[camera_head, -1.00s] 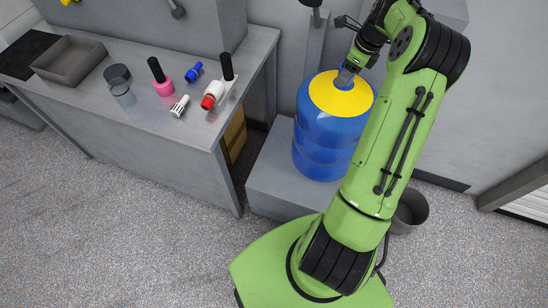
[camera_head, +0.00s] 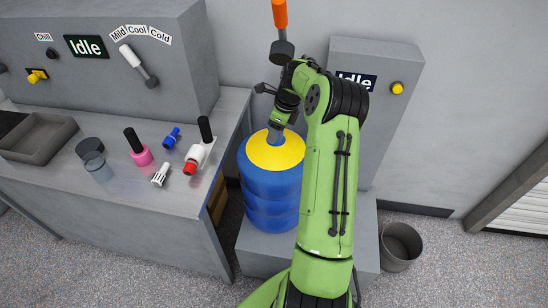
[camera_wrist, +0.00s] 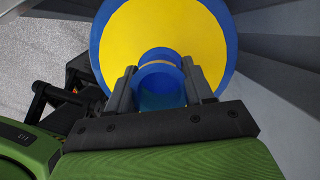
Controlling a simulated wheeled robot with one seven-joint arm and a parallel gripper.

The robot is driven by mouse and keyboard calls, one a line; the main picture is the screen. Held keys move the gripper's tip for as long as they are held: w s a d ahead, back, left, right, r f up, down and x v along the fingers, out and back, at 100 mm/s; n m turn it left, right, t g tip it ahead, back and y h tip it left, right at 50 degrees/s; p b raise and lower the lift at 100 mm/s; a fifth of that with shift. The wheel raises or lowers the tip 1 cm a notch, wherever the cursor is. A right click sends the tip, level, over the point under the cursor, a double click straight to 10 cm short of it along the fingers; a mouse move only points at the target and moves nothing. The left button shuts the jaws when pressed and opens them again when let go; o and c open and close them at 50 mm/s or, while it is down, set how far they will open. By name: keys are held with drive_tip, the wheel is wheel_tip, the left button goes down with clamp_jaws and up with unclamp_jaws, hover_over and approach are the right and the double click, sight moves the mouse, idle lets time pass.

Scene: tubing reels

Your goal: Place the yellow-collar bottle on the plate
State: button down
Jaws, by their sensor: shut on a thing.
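The yellow-collar bottle (camera_head: 268,185) is a large ribbed blue bottle with a yellow ring on its shoulder. It stands upright on or just above a low grey block (camera_head: 262,246), right of the counter; I cannot tell whether its base touches. My gripper (camera_head: 281,127) is above it and shut on its neck. In the wrist view the two fingers (camera_wrist: 158,88) sit on either side of the blue neck, with the yellow collar (camera_wrist: 130,40) beyond. Which surface is the plate I cannot tell for sure; the grey block under the bottle is partly hidden by my arm.
The counter (camera_head: 120,205) at left holds a grey tray (camera_head: 40,137), a clear jar (camera_head: 95,165), a pink-based item (camera_head: 140,152) and small fittings. A grey cabinet (camera_head: 375,110) with a yellow button stands behind my arm. A grey bin (camera_head: 400,245) stands on the floor at right.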

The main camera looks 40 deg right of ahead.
wheel_tip(320, 180, down, 5)
drive_tip(key=shift+r+b, duration=0.1)
drive_tip(key=shift+b, duration=0.55)
drive_tip(key=c, duration=0.9)
unclamp_jaws()
drive_tip(key=shift+f, duration=0.2)
drive_tip(key=o, duration=0.5)
drive_tip(key=shift+c, duration=0.2)
drive_tip(key=shift+r, duration=0.1)
